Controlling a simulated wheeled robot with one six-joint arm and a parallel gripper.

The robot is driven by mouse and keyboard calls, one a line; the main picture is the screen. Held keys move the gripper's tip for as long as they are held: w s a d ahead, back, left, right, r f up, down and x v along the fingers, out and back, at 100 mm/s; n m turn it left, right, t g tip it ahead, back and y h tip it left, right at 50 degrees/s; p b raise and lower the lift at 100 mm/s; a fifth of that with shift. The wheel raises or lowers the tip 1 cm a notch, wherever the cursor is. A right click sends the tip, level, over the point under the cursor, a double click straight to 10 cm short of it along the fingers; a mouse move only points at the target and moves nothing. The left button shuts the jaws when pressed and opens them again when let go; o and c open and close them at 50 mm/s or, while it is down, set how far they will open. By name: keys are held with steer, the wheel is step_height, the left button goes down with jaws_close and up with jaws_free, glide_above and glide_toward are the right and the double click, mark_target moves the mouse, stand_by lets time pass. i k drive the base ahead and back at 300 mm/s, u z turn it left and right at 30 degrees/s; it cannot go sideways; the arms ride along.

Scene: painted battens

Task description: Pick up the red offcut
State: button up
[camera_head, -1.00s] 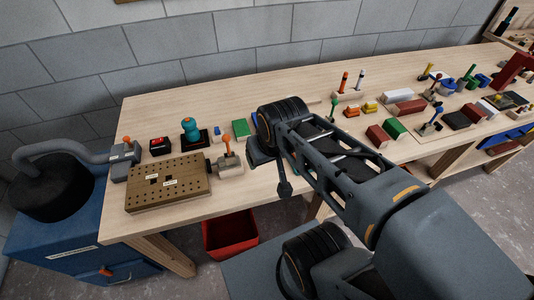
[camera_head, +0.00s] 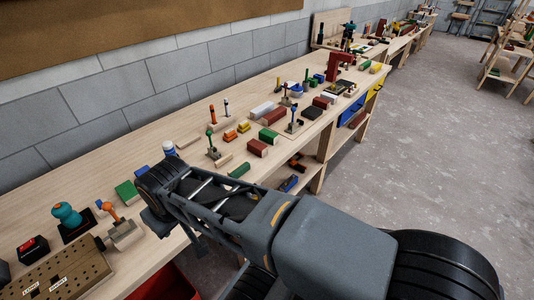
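Several reddish blocks lie on the long wooden bench, and I cannot tell for sure which is the red offcut. A small red block (camera_head: 257,148) lies near the bench's front edge, beside a green block (camera_head: 269,136). A longer dark red block (camera_head: 273,116) lies farther back, next to a white block (camera_head: 262,109). Another small dark red block (camera_head: 321,102) lies farther along. My arm reaches over the bench's front edge, to the left of these blocks. I cannot make out my gripper's fingers.
The bench (camera_head: 118,168) runs away to the upper right. Upright tools in wooden stands (camera_head: 212,152) and yellow and orange pieces stand near the blocks. A drilled board (camera_head: 65,280) and a teal-knobbed tool (camera_head: 66,215) are at the near left. Open floor (camera_head: 425,150) lies right.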

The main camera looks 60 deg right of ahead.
mark_target(256, 148)
steer(key=z, duration=0.45)
steer(key=i, duration=0.2)
steer(key=z, duration=2.25)
steer(key=k, duration=0.45)
steer(key=u, duration=1.1)
steer(key=i, duration=0.4)
steer(key=z, duration=0.05)
